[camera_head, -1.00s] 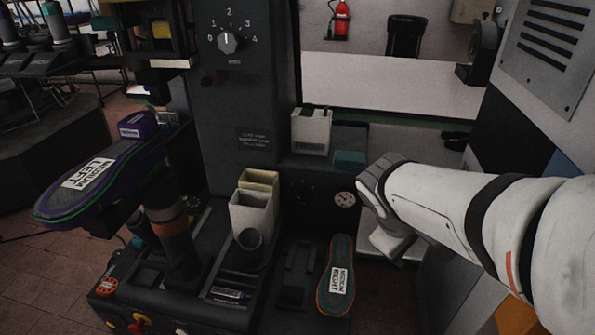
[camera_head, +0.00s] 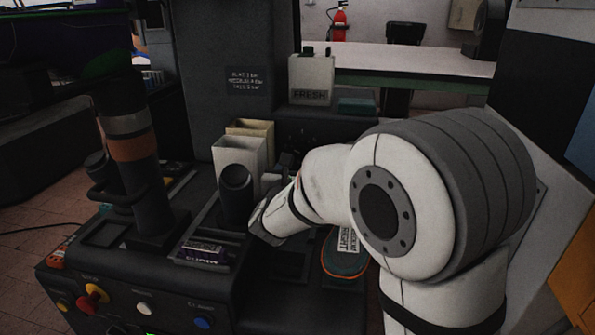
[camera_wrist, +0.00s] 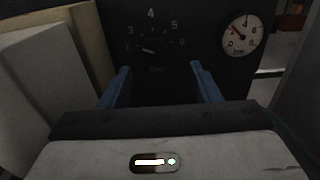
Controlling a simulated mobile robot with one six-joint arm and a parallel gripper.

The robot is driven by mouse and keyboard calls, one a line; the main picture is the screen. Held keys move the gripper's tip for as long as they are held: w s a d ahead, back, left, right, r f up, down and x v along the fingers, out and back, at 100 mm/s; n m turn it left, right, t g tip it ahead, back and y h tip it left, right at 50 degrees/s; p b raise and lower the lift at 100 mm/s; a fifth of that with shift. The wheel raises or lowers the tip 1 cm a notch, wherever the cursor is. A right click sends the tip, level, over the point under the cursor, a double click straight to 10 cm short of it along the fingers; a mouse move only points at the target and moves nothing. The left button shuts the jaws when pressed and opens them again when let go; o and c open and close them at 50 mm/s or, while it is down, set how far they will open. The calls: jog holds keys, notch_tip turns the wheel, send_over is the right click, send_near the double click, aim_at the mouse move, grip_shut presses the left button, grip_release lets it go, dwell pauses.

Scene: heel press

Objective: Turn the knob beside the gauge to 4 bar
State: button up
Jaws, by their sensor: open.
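The knob (camera_wrist: 155,49) is a dark shape on the dark panel in the wrist view, inside an arc of numbers. Its light pointer mark appears to face left, near the 2; the knob's outline is hard to make out. The round white gauge (camera_wrist: 240,35) is to its right, with its needle toward the upper left, about at the 2. My gripper (camera_wrist: 160,68) is open, its two blue fingers apart and empty, with the knob seen between and just beyond the fingertips. In the head view my arm hides knob, gauge and fingers.
A pale box (camera_wrist: 30,80) stands close on the left in the wrist view. In the head view are a white bin (camera_head: 240,152), a FRESH box (camera_head: 312,80), a bar-setting sign (camera_head: 249,80), a dark post (camera_head: 135,160) and a partly hidden sole (camera_head: 345,265).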

aim_at(300, 153)
jog(key=shift+n, duration=0.3)
jog(key=x, duration=0.2)
jog(key=b+x, duration=0.1)
jog(key=x, duration=0.4)
jog(key=shift+w+a+b, duration=0.3)
jog(key=shift+w+b, duration=0.1)
jog(key=shift+w, duration=0.1)
jog(key=c, duration=0.9)
jog(key=shift+a, duration=0.25)
jog(key=shift+c, duration=0.5)
jog(key=shift+d, duration=0.15)
jog(key=shift+f+b, duration=0.15)
jog(key=shift+b, duration=0.2)
